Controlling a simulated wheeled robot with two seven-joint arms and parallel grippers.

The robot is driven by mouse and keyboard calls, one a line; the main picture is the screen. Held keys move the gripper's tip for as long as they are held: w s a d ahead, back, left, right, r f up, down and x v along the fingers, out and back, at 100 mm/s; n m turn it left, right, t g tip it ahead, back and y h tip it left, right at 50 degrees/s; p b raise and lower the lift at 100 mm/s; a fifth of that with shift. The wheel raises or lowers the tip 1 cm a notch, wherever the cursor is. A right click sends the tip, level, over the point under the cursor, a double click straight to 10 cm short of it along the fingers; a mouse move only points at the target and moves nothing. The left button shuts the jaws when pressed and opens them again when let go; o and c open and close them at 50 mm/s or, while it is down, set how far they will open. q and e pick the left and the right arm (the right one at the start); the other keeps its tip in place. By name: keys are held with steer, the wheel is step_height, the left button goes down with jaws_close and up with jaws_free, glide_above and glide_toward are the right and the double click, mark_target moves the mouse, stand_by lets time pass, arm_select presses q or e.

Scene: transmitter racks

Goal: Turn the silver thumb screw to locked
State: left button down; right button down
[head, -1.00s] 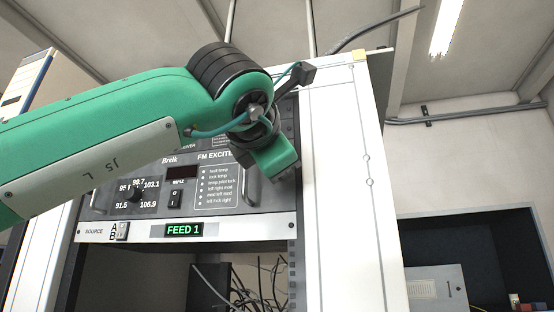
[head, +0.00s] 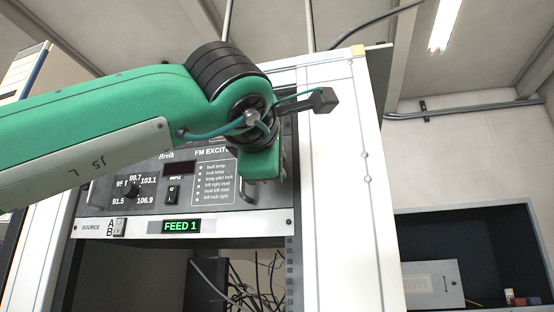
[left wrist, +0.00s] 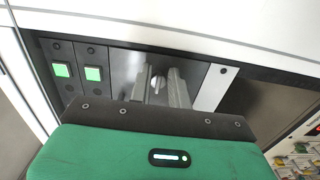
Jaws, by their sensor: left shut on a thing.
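The silver thumb screw (left wrist: 156,84) is on a dark panel in the left wrist view, between the two grey fingers of my left gripper (left wrist: 160,77). The fingers are shut on its head. In the head view my left gripper (head: 282,166) is at the right side of the FM exciter panel (head: 212,195); its green body hides the thumb screw there. Any lock marking around the screw cannot be read. My right gripper is in neither view.
Two modules with green square buttons (left wrist: 61,70) sit left of the fingers in the wrist view. Below the exciter are a source strip with a lit FEED 1 display (head: 181,227) and an open bay with loose cables (head: 262,280). A white rack post (head: 335,200) stands close to the right.

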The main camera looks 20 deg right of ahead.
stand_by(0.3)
arm_select(q)
steer(key=c, duration=1.3)
jaws_free()
steer(key=shift+b+v, duration=3.05)
steer(key=shift+v, duration=3.8)
steer(key=shift+w, duration=0.1)
